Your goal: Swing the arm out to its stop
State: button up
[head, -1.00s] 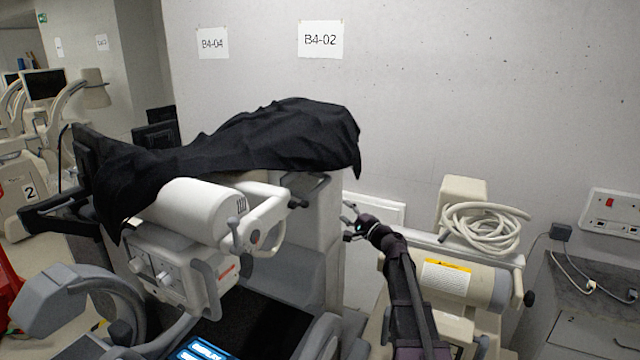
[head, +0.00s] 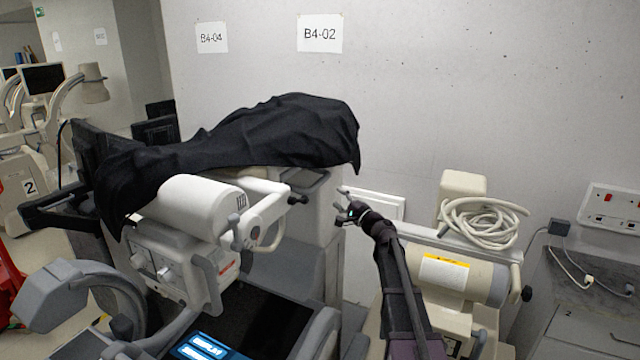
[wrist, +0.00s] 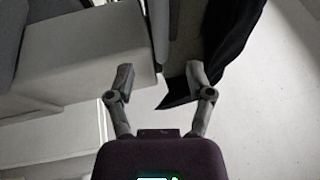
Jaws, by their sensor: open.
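A covered cart stands at centre left, with a black cloth (head: 240,135) draped over its top. A white cylindrical head (head: 202,205) and a jointed white arm (head: 262,205) with dark knobs stick out below the cloth. The pale cart column (head: 325,215) stands right of them. My gripper (head: 343,206) is open and empty, just right of the column, apart from the white arm. In the wrist view my gripper (wrist: 161,74) has its fingers spread. The cloth's hanging corner (wrist: 182,92) shows between and behind them, with a pale block (wrist: 85,55) at left. The arm's joint under the cloth is hidden.
A second beige unit (head: 455,275) with a coiled white hose (head: 482,222) stands close on my arm's right. A grey cabinet (head: 590,295) and wall socket panel (head: 612,207) are farther right. The wall (head: 430,100) is behind. Another cart (head: 25,190) stands far left.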

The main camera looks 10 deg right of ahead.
aim_at(319, 183)
jog(key=p+x, duration=0.1)
jog(key=x, duration=0.9)
jog(key=shift+p, duration=0.3)
grip_shut()
